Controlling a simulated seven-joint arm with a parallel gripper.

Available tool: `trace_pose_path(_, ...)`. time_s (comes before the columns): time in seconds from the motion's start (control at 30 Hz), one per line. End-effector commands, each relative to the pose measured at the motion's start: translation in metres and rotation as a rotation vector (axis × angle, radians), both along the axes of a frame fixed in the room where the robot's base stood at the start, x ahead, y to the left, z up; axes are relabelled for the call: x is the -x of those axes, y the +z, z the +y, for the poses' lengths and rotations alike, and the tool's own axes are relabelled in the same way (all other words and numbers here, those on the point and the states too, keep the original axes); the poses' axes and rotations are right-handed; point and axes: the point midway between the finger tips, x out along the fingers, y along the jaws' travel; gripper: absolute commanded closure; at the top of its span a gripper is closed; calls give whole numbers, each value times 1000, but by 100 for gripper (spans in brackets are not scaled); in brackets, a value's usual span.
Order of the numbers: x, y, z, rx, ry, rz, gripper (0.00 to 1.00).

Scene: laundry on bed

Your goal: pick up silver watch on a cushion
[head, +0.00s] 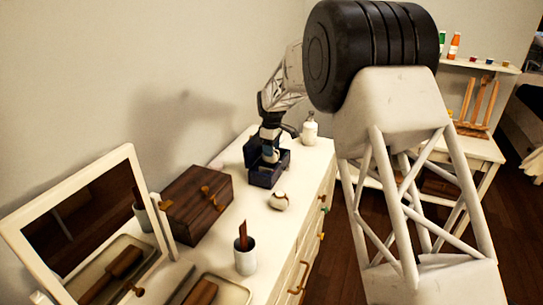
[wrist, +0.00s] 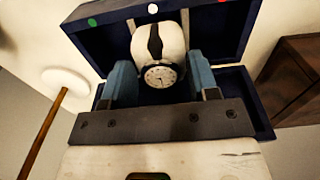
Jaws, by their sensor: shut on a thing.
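The watch (wrist: 160,76) has a pale round face and a dark strap around a white cushion (wrist: 173,40). In the wrist view they sit between the two blue fingers of my gripper (wrist: 160,70), which is shut on them. The open dark blue box (wrist: 240,85) surrounds them in that view. In the head view my gripper (head: 270,153) points down over the blue box (head: 265,180) on the white dresser. The watch is small and partly hidden by the fingers there, and I cannot tell if the cushion touches the box floor.
A white bottle (head: 310,128) stands behind.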

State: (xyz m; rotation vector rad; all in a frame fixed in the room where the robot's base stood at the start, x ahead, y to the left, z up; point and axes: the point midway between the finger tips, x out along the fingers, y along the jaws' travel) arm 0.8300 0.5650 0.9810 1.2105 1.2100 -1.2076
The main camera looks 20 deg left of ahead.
Motion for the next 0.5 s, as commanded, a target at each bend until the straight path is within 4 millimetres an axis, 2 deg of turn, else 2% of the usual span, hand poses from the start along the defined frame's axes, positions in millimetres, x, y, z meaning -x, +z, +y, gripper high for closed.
trace_pose_path(0.03,0,10,0,-2,0,-2,70)
trace_pose_path(0.2,0,32,0,0,0,-1,70)
trace_pose_path(0.5,0,51,0,1,-1,0,70)
